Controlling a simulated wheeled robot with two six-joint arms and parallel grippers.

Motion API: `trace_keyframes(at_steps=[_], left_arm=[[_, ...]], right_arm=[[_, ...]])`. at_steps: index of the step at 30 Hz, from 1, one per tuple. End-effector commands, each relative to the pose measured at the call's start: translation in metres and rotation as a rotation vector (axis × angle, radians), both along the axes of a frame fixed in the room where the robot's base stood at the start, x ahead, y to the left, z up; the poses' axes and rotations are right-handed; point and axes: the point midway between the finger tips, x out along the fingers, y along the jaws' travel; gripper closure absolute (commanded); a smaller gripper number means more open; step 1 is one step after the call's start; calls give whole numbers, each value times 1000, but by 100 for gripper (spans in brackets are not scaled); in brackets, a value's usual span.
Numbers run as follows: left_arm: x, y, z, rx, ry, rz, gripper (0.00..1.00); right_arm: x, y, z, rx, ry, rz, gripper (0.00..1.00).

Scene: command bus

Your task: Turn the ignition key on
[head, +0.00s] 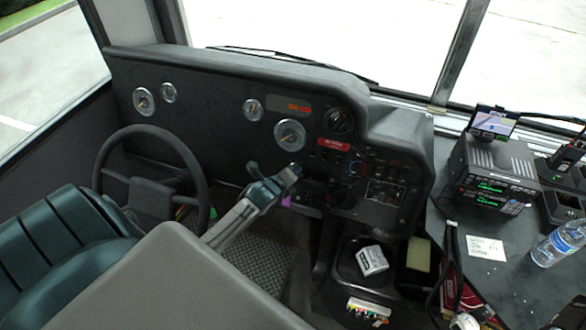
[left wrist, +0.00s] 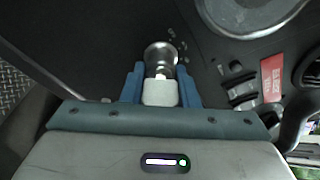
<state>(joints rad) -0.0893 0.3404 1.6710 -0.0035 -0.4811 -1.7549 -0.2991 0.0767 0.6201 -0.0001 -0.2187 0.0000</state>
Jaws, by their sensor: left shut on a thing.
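In the left wrist view, my left gripper (left wrist: 160,86) has its two blue fingers shut on the ignition key, whose pale, blocky head (left wrist: 160,93) sits between them. Just beyond the key is a round, shiny metal ignition lock (left wrist: 160,54) on the dark dashboard. The key's shaft points toward the lock; how deep it sits is hard to tell. In the head view, my left gripper (head: 288,176) reaches the dashboard below the large round gauge, and it hides the key and lock. My right gripper is not in view.
The steering wheel (head: 152,181) is left of my left arm, with a green seat (head: 62,235) nearer. Red-labelled switches (left wrist: 272,78) and a large gauge (left wrist: 250,12) lie near the lock.

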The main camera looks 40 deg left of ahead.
Motion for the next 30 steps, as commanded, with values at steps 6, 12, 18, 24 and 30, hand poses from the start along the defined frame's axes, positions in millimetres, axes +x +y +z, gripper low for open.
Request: trace_keyframes(at_steps=[6, 12, 18, 24, 30], left_arm=[[0, 0, -1, 2, 2, 0, 51], [0, 0, 0, 1, 1, 0, 51], [-8, -1, 2, 1, 1, -2, 51], [-38, -5, 15, 3, 2, -2, 51], [-73, -10, 33, 3, 1, -3, 51]], right_arm=[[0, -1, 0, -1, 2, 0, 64], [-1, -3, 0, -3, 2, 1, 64], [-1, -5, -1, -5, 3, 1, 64], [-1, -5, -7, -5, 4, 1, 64], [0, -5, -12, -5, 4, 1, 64]])
